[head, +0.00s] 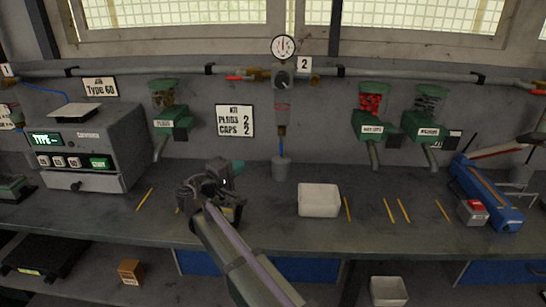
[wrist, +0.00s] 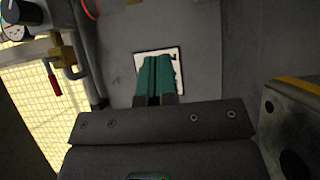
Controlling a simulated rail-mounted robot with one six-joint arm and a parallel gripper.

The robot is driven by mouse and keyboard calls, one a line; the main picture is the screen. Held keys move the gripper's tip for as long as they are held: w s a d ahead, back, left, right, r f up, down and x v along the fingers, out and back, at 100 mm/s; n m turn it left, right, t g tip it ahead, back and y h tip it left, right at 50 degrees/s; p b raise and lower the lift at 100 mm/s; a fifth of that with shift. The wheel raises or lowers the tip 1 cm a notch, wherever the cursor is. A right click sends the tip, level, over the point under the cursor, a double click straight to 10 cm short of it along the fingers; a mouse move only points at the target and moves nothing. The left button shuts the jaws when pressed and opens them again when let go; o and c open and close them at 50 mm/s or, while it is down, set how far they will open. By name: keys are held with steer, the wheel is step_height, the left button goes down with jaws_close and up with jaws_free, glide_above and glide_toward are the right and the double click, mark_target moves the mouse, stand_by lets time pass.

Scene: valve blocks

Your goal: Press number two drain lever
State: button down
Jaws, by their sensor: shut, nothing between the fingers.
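My gripper (head: 238,167) is over the bench, left of the cup and lower than the fitting, apart from both. Its teal fingers (wrist: 157,75) are shut and empty in the wrist view.
A red-handled valve (head: 238,77) sits on the pipe left of the gauge; its handle shows in the wrist view (wrist: 54,85). Dispensers (head: 370,115) hang right. A white bin (head: 318,199) and yellow sticks lie on the bench.

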mark_target(281, 143)
steer(key=s+d+x, duration=0.1)
steer(key=d+x, duration=0.1)
steer(key=x, duration=1.1)
steer(key=shift+s+d, duration=0.2)
steer(key=shift+s, duration=0.15)
steer(key=shift+b, duration=0.3)
